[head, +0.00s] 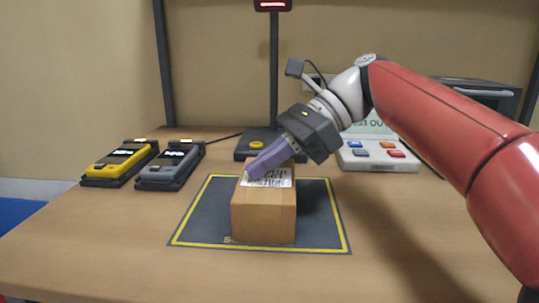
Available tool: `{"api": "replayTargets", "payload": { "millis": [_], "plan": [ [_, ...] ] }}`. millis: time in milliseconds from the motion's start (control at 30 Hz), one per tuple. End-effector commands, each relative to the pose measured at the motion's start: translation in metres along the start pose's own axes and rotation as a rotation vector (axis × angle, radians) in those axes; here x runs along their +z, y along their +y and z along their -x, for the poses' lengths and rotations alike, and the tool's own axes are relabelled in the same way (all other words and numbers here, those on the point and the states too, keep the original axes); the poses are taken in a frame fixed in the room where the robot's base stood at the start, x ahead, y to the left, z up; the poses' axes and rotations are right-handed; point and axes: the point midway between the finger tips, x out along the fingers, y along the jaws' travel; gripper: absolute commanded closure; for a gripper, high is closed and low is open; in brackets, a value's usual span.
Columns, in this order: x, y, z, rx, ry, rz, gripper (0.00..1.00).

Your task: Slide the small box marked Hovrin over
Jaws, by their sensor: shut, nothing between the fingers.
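A small brown cardboard box (264,218) stands on a dark mat with a yellow border (196,230). A white label (272,180) with dark handwriting lies on its top; I cannot read a full name there. My gripper (250,176) reaches in from the right, its purple fingers shut with nothing between them. The fingertips are at the label near the top's back left part and hide some of it. I cannot tell whether they touch the box.
A yellow handheld device (120,163) and a grey one (170,166) sit in cradles at the left. A stand with a dark base (250,150) rises behind the mat. A panel with coloured buttons (378,156) is at the right. The front left table is clear.

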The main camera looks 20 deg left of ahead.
Motion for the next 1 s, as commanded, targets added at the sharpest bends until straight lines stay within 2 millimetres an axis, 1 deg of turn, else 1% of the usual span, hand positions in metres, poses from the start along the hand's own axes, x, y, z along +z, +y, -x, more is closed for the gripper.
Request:
{"api": "replayTargets", "payload": {
  "millis": [33, 267, 367, 533, 733, 867, 1000],
  "plan": [
    [-0.011, -0.002, -0.001, 0.002, 0.013, -0.018, 1.00],
    [-0.011, -0.002, -0.001, 0.003, 0.012, -0.019, 1.00],
    [-0.009, -0.002, 0.000, 0.003, 0.012, -0.019, 1.00],
    [0.005, -0.001, 0.007, 0.004, 0.013, -0.016, 1.00],
    [0.004, -0.001, 0.006, 0.005, 0.014, -0.019, 1.00],
    [-0.006, -0.001, 0.023, 0.001, 0.012, -0.019, 1.00],
    [-0.023, -0.002, 0.050, 0.000, 0.011, -0.017, 1.00]
  ]
}}
